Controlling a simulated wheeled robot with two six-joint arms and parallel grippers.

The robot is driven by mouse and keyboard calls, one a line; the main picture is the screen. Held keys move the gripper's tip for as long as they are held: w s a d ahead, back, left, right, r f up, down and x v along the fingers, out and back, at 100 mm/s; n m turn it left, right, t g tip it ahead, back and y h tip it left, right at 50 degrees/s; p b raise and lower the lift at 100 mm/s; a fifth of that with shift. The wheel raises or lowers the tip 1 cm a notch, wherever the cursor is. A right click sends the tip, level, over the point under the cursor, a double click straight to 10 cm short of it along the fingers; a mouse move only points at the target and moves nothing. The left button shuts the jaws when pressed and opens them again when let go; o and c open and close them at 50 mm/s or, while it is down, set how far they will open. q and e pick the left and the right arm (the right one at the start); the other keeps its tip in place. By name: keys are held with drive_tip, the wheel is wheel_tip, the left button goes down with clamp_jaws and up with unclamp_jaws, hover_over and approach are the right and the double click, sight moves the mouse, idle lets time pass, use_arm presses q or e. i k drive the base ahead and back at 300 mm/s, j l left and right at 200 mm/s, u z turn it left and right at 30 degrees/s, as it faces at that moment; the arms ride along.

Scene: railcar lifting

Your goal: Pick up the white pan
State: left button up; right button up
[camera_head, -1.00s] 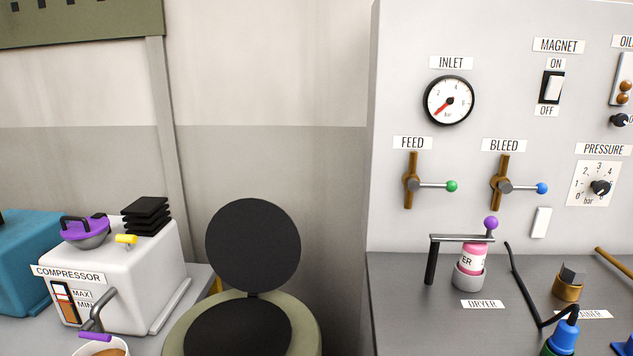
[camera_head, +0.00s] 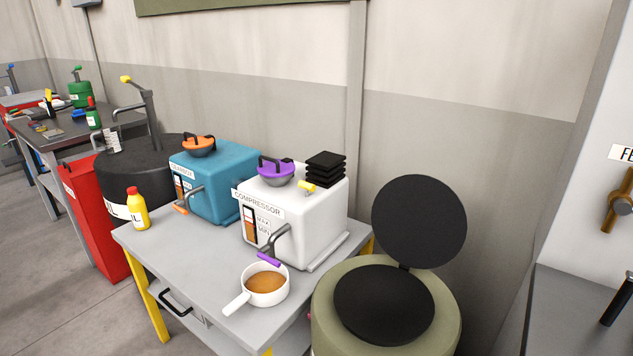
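The white pan (camera_head: 248,294) stands upright near the front edge of the grey table (camera_head: 190,270). It holds a brown liquid, and its white handle points to the front left. It sits below the purple-tipped spout of the white compressor (camera_head: 312,215). Neither of my grippers shows in the view.
A blue machine (camera_head: 212,185) and a yellow bottle (camera_head: 138,210) stand on the same table. An olive drum (camera_head: 440,335) with its round black lid raised stands close to the right of the pan. A red cabinet (camera_head: 98,215) is at the left. The floor at front left is clear.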

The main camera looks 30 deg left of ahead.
sight(264, 284)
drive_tip(key=u, duration=1.35)
